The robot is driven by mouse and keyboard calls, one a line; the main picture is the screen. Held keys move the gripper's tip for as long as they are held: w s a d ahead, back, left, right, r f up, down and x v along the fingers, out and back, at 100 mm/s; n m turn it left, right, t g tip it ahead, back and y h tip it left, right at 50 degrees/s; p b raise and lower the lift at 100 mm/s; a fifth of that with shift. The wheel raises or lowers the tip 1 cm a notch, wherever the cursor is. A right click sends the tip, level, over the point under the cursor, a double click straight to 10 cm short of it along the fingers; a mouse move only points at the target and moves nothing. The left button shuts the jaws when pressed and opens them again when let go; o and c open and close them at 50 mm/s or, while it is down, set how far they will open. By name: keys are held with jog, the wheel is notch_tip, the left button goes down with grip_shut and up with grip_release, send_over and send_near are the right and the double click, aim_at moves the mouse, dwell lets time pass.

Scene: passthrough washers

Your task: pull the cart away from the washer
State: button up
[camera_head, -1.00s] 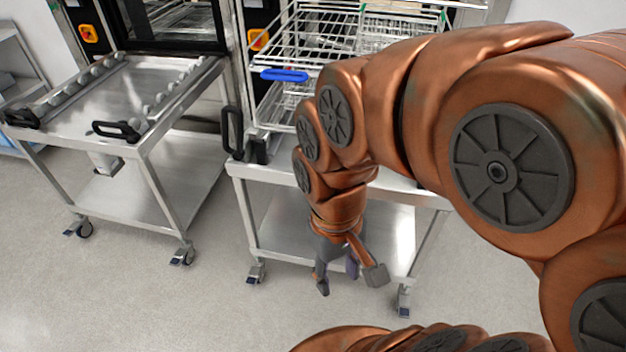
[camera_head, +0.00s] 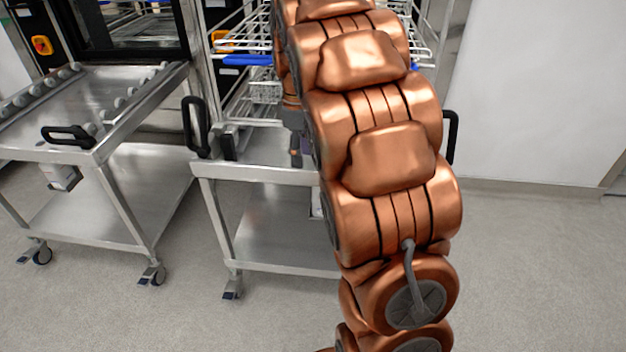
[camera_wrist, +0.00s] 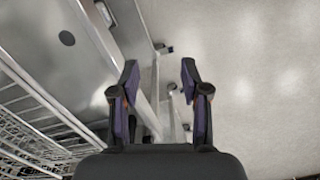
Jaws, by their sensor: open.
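A steel cart (camera_head: 265,178) stands behind my arm in the head view, with a wire rack (camera_head: 262,95) with blue handles above it at the washer. One black upright handle (camera_head: 195,126) shows at the cart's left corner and another (camera_head: 451,136) at the right. My arm hides much of the cart's middle and right side. My gripper (camera_wrist: 160,76) is open with nothing between its fingers. In the head view it is mostly hidden behind the arm, over the cart's front edge. The wrist view shows cart metalwork (camera_wrist: 90,50) to the left of and beyond the fingers.
A second, empty steel cart (camera_head: 95,95) with rollers stands at the left by another dark-doored machine (camera_head: 130,25). Grey floor (camera_head: 520,270) is clear at the right, up to a white wall (camera_head: 540,90).

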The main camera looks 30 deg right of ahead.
aim_at(313, 169)
jog(key=w+d+f+n+b, duration=0.1)
jog(key=w+d+f, duration=0.2)
jog(key=w+d, duration=0.1)
jog(key=w+d+f+n+b, duration=0.2)
jog(key=w+d+f, duration=0.1)
jog(key=d+f, duration=0.1)
jog(key=shift+w+d+f, duration=0.1)
jog(key=shift+w+d, duration=0.05)
jog(key=shift+w, duration=0.2)
jog(key=shift+f, duration=3.85)
grip_shut()
